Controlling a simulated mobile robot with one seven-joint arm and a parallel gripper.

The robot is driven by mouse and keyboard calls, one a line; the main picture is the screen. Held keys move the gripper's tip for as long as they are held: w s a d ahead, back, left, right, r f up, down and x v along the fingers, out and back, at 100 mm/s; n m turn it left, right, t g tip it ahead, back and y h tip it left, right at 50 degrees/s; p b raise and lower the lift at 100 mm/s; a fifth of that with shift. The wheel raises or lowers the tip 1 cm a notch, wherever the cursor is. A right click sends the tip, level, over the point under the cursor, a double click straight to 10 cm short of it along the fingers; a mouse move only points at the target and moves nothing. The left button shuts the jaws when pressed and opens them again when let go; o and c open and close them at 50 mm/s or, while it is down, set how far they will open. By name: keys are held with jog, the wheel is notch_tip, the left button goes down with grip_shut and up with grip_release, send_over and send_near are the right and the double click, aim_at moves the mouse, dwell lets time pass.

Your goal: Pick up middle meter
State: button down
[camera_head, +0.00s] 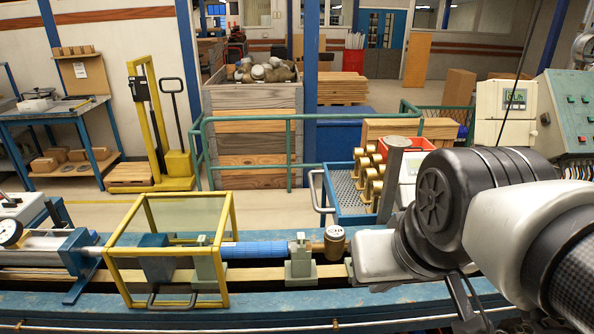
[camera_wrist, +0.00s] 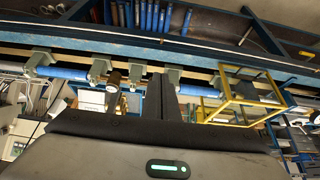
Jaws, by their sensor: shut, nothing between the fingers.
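A round brass-brown meter (camera_head: 335,243) stands upright in the pipe line on the bench in the head view, right of a grey clamp (camera_head: 300,258). My arm hides the line to the right of it. In the wrist view, a dark brown meter (camera_wrist: 114,78) stands in the line among grey clamps; I cannot tell whether it is the same one. My gripper (camera_wrist: 160,92) shows as dark fingers, shut and empty, right of that meter and apart from it. In the head view its fingers are hard to make out behind the arm.
A yellow-framed guard (camera_head: 228,270) stands over the line at left and also shows in the wrist view (camera_wrist: 240,100). A blue pipe (camera_head: 255,250) runs right from it. Behind the bench, a blue tray (camera_head: 345,210) holds several brass meters. A green railing (camera_head: 245,118) stands beyond.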

jog(key=c, duration=2.5)
grip_release()
jog(key=o, duration=0.4)
jog(key=shift+w, duration=0.1)
jog(key=o, duration=0.7)
jog(key=w+n, duration=0.1)
jog(key=n, duration=0.1)
jog(key=w+d+n+h, duration=0.1)
jog(key=w, duration=0.1)
jog(key=shift+r+n+g, duration=0.2)
jog(key=shift+n+g, duration=0.1)
jog(key=shift+n, duration=0.1)
jog(key=o, duration=0.6)
jog(key=w+n+h, duration=0.1)
jog(key=w+n, duration=0.6)
jog(key=shift+d+f+h+p, duration=0.2)
jog(key=shift+h+p, duration=0.1)
jog(key=shift+p, duration=0.15)
jog(key=n+h, duration=0.1)
jog(key=n, duration=1.7)
send_over(334, 232)
jog(key=s+a, duration=0.5)
jog(key=s, duration=0.2)
notch_tip(334, 232, down, 8)
jog(key=x, duration=1)
jog(key=shift+w+d+f, duration=0.1)
jog(key=shift+w+d, duration=0.15)
jog(key=shift+x, duration=2.95)
